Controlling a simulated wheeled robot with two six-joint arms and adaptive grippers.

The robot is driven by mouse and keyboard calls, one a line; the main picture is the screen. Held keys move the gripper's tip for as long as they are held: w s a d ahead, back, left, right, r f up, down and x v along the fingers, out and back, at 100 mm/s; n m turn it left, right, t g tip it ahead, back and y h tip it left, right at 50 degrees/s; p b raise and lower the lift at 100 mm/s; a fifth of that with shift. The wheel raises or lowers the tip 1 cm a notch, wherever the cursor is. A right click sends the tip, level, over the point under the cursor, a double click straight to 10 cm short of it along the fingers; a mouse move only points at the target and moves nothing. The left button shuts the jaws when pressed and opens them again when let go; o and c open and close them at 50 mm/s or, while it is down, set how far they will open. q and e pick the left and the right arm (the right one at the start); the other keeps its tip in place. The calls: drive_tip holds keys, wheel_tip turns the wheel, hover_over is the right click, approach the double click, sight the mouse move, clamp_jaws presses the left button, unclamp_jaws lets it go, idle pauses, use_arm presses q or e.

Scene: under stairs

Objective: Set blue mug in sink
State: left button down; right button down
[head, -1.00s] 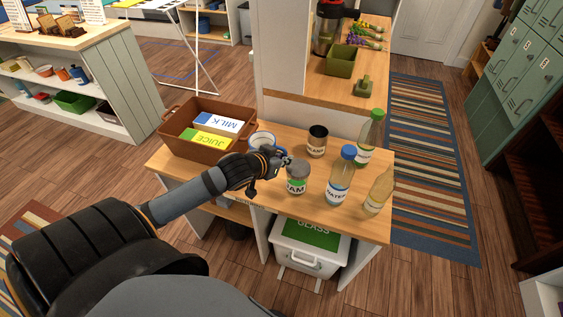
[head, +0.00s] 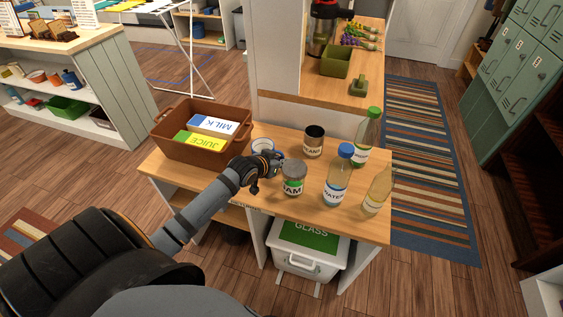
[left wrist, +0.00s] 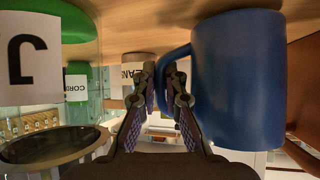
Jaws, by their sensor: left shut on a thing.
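The blue mug (left wrist: 238,80) fills the right of the left wrist view, which looks upside down. Its handle (left wrist: 172,72) lies between the fingers of my left gripper (left wrist: 163,95), which is shut on it. In the head view the mug's pale rim (head: 263,145) shows on the wooden counter beside the brown crate, partly hidden by my left gripper (head: 277,161). I cannot tell whether the mug's base touches the counter. No sink is recognisable. My right gripper is not in view.
Right of the mug stand a jam jar (head: 293,179), a beans can (head: 313,141), a water bottle (head: 339,177) and two other bottles. Left is the brown crate (head: 181,149) with milk and juice cartons. A white glass bin (head: 304,261) stands below the counter (head: 290,214).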

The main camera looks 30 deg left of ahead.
use_arm(q)
drive_tip(key=shift+f, duration=0.25)
drive_tip(key=c, duration=1.9)
unclamp_jaws()
drive_tip(key=shift+f, duration=0.1)
drive_tip(key=o, duration=0.5)
drive_tip(key=shift+c, duration=0.2)
